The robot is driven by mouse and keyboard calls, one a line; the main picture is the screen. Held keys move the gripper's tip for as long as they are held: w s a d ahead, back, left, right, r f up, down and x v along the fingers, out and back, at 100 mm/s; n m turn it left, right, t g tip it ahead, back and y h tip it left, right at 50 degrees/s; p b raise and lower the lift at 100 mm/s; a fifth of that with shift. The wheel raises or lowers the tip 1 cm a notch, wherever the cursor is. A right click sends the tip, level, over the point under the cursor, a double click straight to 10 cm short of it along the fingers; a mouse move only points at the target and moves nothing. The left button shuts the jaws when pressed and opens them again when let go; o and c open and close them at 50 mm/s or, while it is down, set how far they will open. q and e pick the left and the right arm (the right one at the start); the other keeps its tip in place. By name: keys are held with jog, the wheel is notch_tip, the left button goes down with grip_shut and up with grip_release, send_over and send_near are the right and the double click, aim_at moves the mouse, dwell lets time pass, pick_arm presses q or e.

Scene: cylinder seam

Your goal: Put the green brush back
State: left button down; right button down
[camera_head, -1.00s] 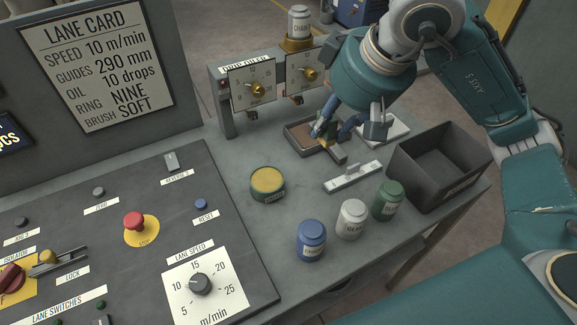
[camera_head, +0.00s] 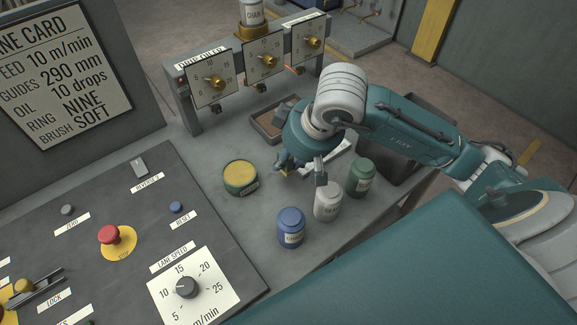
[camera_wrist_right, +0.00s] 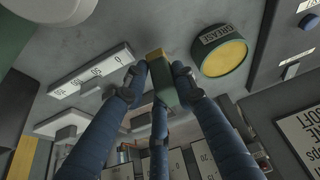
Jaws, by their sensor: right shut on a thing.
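In the head view the arm and fingers hide most of the brush. A white stand (camera_head: 340,152) is partly hidden behind the gripper; in the wrist view a white stand with number marks (camera_wrist_right: 90,72) and a second white one (camera_wrist_right: 65,122) show. My left gripper is out of view.
The grease tin (camera_head: 240,180) with a yellow top stands left of the gripper. Blue (camera_head: 291,228), white (camera_head: 328,202) and green (camera_head: 361,178) jars stand in front and to the right. The tray (camera_head: 264,128) lies behind. A dark bin (camera_head: 425,105) is partly behind my arm.

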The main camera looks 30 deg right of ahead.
aim_at(289, 170)
notch_tip(289, 170, down, 4)
jog(key=shift+r, duration=0.1)
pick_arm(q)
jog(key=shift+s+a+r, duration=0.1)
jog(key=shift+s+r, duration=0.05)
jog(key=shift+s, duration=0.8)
pick_arm(e)
jog(key=shift+f, duration=0.2)
jog(key=shift+f, duration=0.15)
jog(key=c, duration=1.7)
grip_release()
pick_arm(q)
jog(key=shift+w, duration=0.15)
